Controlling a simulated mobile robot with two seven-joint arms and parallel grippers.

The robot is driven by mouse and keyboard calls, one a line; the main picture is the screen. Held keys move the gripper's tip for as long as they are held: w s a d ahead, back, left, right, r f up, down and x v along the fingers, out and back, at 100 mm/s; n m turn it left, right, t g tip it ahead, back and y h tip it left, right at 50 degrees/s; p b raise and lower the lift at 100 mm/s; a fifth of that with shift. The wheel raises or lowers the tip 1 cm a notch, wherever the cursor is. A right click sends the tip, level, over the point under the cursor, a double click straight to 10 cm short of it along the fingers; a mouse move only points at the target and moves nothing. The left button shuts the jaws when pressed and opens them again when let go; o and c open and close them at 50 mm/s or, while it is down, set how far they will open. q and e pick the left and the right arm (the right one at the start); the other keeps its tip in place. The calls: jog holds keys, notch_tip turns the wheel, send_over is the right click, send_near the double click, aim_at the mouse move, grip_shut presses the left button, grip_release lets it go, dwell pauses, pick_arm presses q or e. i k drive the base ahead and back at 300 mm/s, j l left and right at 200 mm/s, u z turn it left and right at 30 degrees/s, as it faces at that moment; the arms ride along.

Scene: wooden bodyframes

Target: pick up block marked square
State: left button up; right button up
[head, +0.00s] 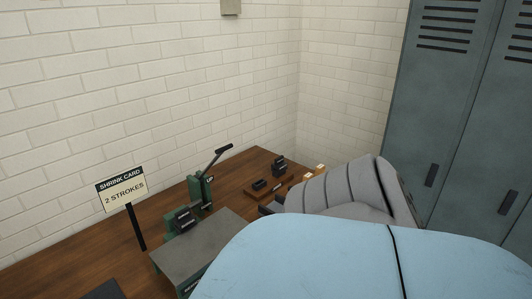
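Small dark blocks sit at the far right part of the bench: one block (260,184) on a low wooden tray (283,187), and a stepped dark block (279,164) behind it. No square mark is legible on either at this size. A grey ribbed arm cover and a large light blue cover, which seem to be mine, fill the lower right. A dark part (270,208) at the grey cover's left end may be my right gripper; its fingers are hidden or too small to tell. My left gripper is not in view.
A green press (200,190) with a raised lever stands mid-bench, beside a grey-topped green stand (205,245). A sign (122,189) reads "SHRINK CARD 2 STROKES". Small orange and white pieces (319,168) lie right of the tray. Brick walls and grey lockers (450,110) bound the space.

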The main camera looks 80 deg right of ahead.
aim_at(308, 175)
jog(key=z, duration=2.75)
